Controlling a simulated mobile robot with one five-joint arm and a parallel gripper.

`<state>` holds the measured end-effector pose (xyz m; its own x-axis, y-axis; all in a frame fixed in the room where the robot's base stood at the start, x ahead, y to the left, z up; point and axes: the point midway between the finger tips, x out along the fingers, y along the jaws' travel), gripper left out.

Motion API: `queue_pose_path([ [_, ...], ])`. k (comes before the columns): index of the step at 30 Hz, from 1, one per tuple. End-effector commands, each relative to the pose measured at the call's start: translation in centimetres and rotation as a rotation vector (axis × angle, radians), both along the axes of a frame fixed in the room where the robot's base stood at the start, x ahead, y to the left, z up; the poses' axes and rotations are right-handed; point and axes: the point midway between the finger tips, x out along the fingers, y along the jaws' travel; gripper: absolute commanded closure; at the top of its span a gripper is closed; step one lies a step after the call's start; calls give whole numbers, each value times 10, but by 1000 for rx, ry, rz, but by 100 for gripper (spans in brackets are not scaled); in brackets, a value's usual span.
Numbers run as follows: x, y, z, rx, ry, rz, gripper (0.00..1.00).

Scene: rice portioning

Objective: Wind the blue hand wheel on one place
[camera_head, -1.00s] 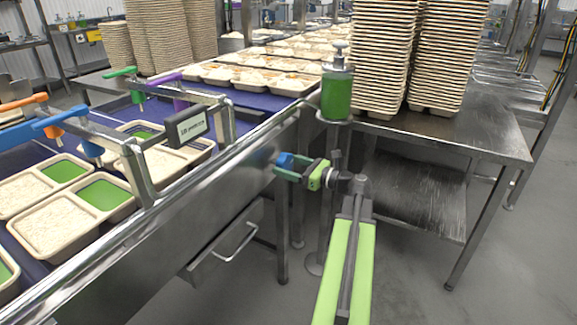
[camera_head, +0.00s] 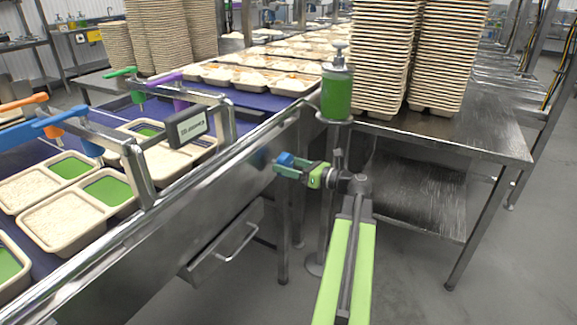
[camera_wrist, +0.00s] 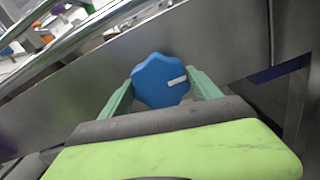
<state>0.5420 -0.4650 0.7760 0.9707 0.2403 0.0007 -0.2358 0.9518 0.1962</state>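The blue hand wheel (camera_wrist: 158,82) has a scalloped rim and a white mark pointing to the right. It sits in front of the conveyor's steel side panel in the wrist view. My gripper (camera_wrist: 161,76) has one green finger on each side of the wheel, and both fingertips meet its rim. In the head view the wheel (camera_head: 285,159) shows as a small blue piece at the end of my gripper (camera_head: 288,167), beside the conveyor. The wheel's shaft and mounting are hidden.
The conveyor (camera_head: 215,190) carries trays of rice with green compartments. A pump bottle of green liquid (camera_head: 336,92) stands on a small stand just behind my gripper. A steel table (camera_head: 455,130) with tall tray stacks is at the right. The floor at the front right is clear.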

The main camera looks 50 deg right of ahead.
Motion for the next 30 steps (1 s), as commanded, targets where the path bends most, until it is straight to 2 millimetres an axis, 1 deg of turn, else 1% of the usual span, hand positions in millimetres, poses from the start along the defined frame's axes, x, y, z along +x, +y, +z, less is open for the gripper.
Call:
queue_pose_path([
  [1,0,0,0,0,0,0,22],
  [4,0,0,0,-1,0,0,9],
  [5,0,0,0,-1,0,0,6],
  [13,-1,0,0,-1,0,-1,6],
  [17,-11,-3,0,-1,0,-2,6],
  [20,-32,-8,0,-1,0,-4,6],
  [27,-99,-25,0,-1,0,-5,6],
  [30,-125,-32,0,-1,0,-5,6],
])
